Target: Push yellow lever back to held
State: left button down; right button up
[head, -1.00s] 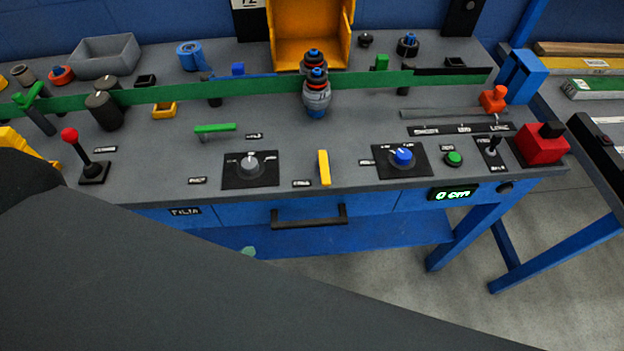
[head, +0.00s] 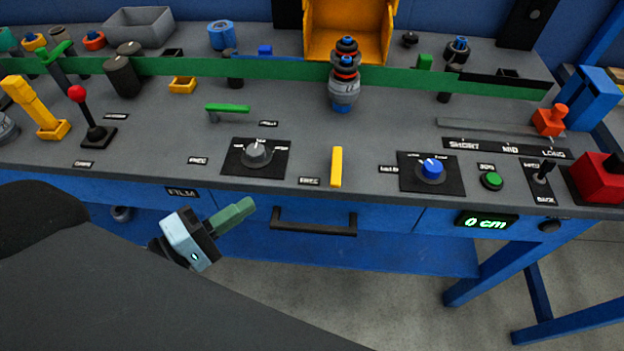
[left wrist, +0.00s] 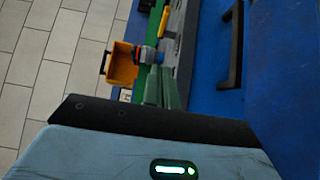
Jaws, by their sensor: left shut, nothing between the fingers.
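A slim yellow lever (head: 336,167) stands near the front edge of the grey bench top, between the grey knob and the blue knob. A second, larger yellow lever (head: 32,105) leans to the left in a yellow base at the far left. My left gripper (head: 240,211) is shut and empty, in front of the bench's blue front, left of and below the slim lever and apart from it. Its greenish fingers (left wrist: 165,92) also show in the left wrist view, closed together. My right gripper is in neither view.
A red-knobbed lever (head: 92,118), a grey knob (head: 257,153), a blue knob (head: 431,168) and a green button (head: 491,180) line the front of the bench. A dark drawer handle (head: 314,222) sticks out to the right of my left gripper. A green strip (head: 220,68) crosses behind.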

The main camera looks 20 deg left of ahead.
pick_arm(q)
jog(key=shift+w, duration=0.1)
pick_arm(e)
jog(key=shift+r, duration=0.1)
pick_arm(q)
jog(key=p, duration=0.6)
send_near(336, 172)
jog(key=w, duration=0.1)
jog(key=w+a, duration=0.1)
jog(key=w, duration=0.1)
jog(key=w+a, duration=0.1)
jog(key=shift+w+a, duration=0.15)
jog(key=shift+w, duration=0.05)
jog(key=d, duration=0.1)
jog(key=w+d, duration=0.1)
jog(key=d, duration=0.1)
jog(key=shift+w+f+p, duration=0.1)
jog(key=shift+p, duration=0.25)
jog(key=shift+w+d+f, duration=0.1)
jog(key=shift+d, duration=0.35)
jog(key=shift+d+f, duration=0.1)
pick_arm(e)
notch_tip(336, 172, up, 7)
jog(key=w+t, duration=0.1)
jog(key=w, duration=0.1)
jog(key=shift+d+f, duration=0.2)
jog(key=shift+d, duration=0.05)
